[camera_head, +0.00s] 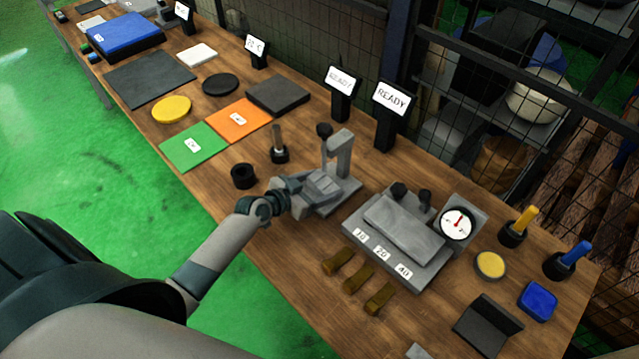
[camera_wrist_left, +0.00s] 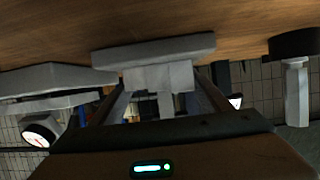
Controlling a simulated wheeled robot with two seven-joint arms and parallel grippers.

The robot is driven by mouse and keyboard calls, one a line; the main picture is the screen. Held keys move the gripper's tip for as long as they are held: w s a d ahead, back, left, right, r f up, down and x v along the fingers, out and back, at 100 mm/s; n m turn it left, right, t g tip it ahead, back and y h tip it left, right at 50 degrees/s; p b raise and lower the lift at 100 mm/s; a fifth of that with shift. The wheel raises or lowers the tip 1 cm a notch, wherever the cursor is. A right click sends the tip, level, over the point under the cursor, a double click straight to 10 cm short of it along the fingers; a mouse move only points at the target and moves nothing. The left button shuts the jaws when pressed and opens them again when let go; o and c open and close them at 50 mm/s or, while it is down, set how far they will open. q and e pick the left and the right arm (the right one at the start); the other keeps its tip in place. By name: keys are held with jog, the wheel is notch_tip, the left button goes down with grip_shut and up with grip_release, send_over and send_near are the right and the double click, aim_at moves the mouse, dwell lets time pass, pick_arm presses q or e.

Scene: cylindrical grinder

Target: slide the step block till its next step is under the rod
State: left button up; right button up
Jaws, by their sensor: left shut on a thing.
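A grey stand (camera_head: 342,152) on the bench carries an upright rod with a black knob (camera_head: 324,130). The grey step block (camera_head: 322,184) sits at the foot of the stand, partly covered by my gripper. My left gripper (camera_head: 312,192) reaches in from the left and is shut on the step block. In the left wrist view the picture is upside down, and the pale step block (camera_wrist_left: 160,78) shows between the two fingers, against the stand's base plate (camera_wrist_left: 150,50). Which step lies under the rod is hidden. My right gripper is not in view.
Right of the stand is a grey fixture (camera_head: 400,235) marked 10, 20 and 40, with a dial gauge (camera_head: 457,224). Several brown pieces (camera_head: 358,278) lie before it. A black ring (camera_head: 243,176) and a small post (camera_head: 279,150) stand left of the gripper.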

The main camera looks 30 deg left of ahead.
pick_arm(q)
jog(key=o, duration=2.2)
jog(key=shift+c, duration=0.2)
jog(key=b+v, duration=0.4)
jog(key=v, duration=1.3)
jog(key=shift+s+a, duration=0.1)
jog(key=shift+s, duration=0.1)
